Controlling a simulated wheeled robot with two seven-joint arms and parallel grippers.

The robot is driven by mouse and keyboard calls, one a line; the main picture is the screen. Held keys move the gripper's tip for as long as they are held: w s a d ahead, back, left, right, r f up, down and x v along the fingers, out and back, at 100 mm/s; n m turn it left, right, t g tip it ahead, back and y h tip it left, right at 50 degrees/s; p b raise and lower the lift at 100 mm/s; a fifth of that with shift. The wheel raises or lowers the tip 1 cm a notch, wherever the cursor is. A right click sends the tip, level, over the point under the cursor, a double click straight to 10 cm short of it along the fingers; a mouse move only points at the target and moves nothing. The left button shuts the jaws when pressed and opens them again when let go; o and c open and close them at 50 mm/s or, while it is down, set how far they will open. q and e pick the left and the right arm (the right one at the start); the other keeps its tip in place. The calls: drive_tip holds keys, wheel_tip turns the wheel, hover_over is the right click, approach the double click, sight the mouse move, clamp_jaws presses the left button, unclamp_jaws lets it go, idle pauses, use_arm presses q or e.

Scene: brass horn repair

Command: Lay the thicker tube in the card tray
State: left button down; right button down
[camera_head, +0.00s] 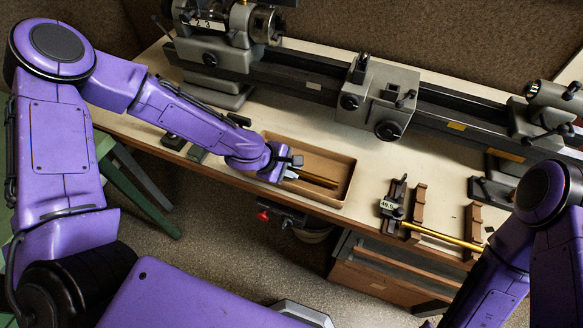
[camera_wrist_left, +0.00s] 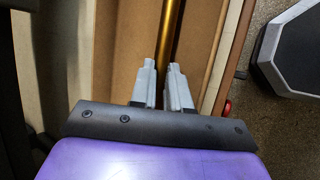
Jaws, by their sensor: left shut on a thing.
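A brass tube (camera_head: 318,179) is held by my left gripper (camera_head: 290,172) over the card tray (camera_head: 312,158), within its walls. In the left wrist view the fingers (camera_wrist_left: 165,85) are shut on the tube (camera_wrist_left: 171,35), which runs forward from between them, lengthwise along the tray (camera_wrist_left: 110,40). I cannot tell whether the tube touches the tray floor; its near end is hidden by the gripper. A second brass tube (camera_head: 440,236) lies across brown supports at the right. I cannot tell from the views which tube is thicker. My right gripper is out of view.
A grey lathe (camera_head: 375,95) runs along the back of the pale bench (camera_head: 300,100). A small block marked with a number (camera_head: 388,205) stands by the brown supports (camera_head: 418,203). The bench between the tray and the supports is clear. Wooden drawers (camera_head: 380,268) stand below the front edge.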

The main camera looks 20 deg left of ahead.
use_arm(q)
drive_tip(key=shift+f+b, duration=0.3)
drive_tip(key=shift+f, duration=0.1)
drive_tip(key=c, duration=1)
unclamp_jaws()
drive_tip(key=shift+c, duration=0.2)
drive_tip(key=shift+s, duration=0.1)
drive_tip(key=shift+s+f, duration=0.2)
drive_tip(key=shift+c, duration=0.3)
drive_tip(key=shift+r, duration=0.1)
drive_tip(key=shift+o, duration=0.2)
drive_tip(key=shift+r, duration=0.2)
drive_tip(key=o, duration=0.4)
drive_tip(key=shift+w+r+p, duration=0.15)
drive_tip(key=shift+r+p, duration=0.5)
drive_tip(key=shift+p, duration=0.25)
drive_tip(key=shift+c, duration=0.2)
wheel_tip(320, 180, up, 6)
drive_tip(key=p, duration=0.6)
drive_tip(key=shift+w+r, duration=0.15)
drive_tip(key=shift+r, duration=0.1)
